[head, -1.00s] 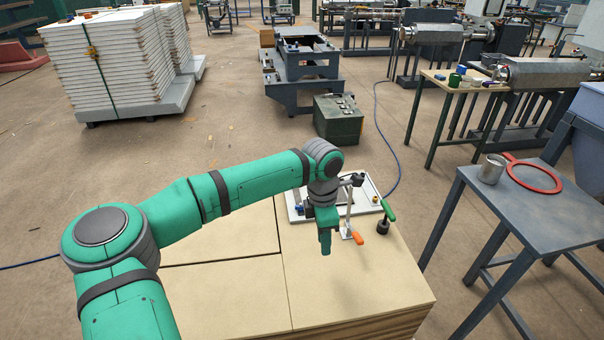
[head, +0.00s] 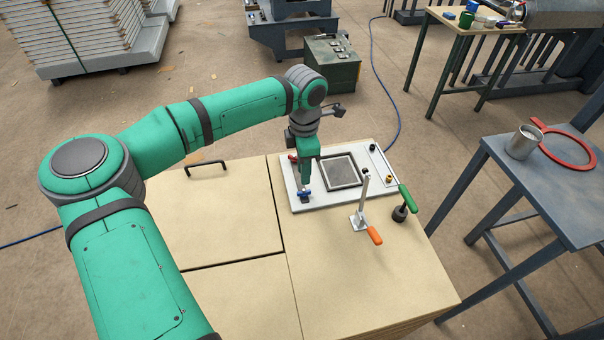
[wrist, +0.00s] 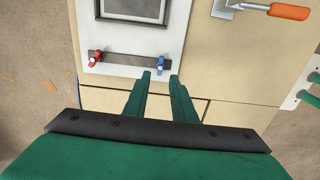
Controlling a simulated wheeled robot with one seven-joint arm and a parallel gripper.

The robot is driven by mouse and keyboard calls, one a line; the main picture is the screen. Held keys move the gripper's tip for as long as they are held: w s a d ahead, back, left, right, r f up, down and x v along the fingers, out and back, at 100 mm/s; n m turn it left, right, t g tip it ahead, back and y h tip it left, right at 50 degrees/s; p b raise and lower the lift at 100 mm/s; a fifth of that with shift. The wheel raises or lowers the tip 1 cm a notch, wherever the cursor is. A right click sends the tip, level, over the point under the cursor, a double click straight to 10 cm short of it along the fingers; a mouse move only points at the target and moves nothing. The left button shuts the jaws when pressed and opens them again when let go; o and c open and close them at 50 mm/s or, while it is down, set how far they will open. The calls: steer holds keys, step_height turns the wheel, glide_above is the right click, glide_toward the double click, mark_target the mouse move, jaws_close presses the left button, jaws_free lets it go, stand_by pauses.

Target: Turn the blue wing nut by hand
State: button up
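The blue wing nut (head: 305,194) sits at the near left corner of a white plate (head: 318,203) on the wooden bench. In the wrist view the blue wing nut (wrist: 160,64) is at the right end of a dark bar (wrist: 128,60), just beyond my fingertips. My gripper (wrist: 160,77) is open, with a clear gap between its two green fingers and nothing seen in it. In the head view my gripper (head: 304,184) points down just above the blue wing nut; whether it touches cannot be told. A red wing nut (wrist: 96,58) is at the bar's left end.
A dark-framed panel (head: 341,171) lies on the plate. An orange-handled clamp (head: 373,235) and a green-handled tool (head: 406,200) stand right of my gripper. The bench front (head: 360,280) is clear. A side table (head: 570,190) with a metal cup (head: 523,143) is at right.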

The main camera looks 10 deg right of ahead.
mark_target(305, 191)
step_height(305, 191, down, 7)
steer(key=shift+r, duration=0.1)
steer(key=shift+a, duration=0.1)
stand_by(0.4)
steer(key=shift+s+d+f, duration=0.1)
steer(key=shift+d+f, duration=0.1)
jaws_close()
